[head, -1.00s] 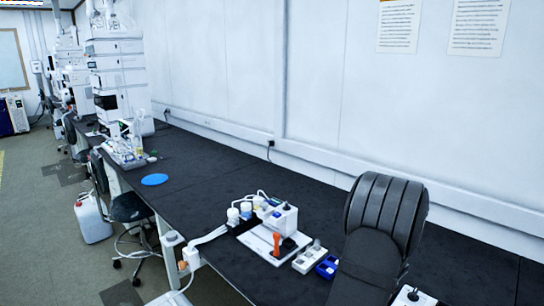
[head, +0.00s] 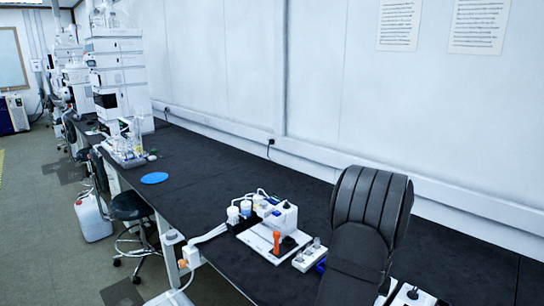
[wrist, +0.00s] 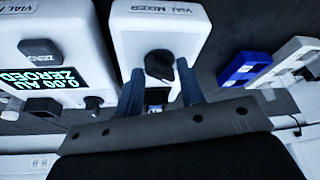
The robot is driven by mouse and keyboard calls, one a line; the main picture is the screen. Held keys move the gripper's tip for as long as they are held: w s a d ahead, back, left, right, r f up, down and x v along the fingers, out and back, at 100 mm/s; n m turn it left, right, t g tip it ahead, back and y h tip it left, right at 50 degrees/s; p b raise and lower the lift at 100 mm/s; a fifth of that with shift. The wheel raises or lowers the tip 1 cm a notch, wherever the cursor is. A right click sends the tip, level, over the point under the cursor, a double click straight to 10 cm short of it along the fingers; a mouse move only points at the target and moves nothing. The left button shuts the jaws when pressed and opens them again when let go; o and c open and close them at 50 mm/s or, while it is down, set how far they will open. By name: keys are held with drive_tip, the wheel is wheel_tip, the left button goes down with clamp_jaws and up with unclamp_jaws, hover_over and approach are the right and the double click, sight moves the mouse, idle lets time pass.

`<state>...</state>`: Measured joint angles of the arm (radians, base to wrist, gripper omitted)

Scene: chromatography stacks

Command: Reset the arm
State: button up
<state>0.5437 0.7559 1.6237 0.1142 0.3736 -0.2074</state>
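My gripper (wrist: 160,70) shows in the wrist view with two blue-grey fingers spread apart and nothing clearly held between them. Beyond the fingers is a white box labelled vial mixer (wrist: 187,22) with a black knob (wrist: 159,66) that lies between the fingertips in the picture. I cannot tell how far the fingers are from it. In the head view my dark arm fills the lower right and hides part of the bench; the fingers are not visible there.
Left in the wrist view, a white device (wrist: 58,20) has a display reading 0.00 AU ZEROED. A blue rack (wrist: 245,68) and grey rack (wrist: 292,58) lie right. In the head view, a white station with an orange handle (head: 276,240) stands left of my arm; a blue disc (head: 154,178) lies farther back.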

drive_tip(key=shift+a+m+h, duration=0.1)
drive_tip(key=shift+m+h, duration=0.2)
drive_tip(key=shift+m, duration=0.5)
drive_tip(key=shift+r, duration=0.1)
drive_tip(key=shift+s+r, duration=0.1)
drive_tip(key=shift+r, duration=0.2)
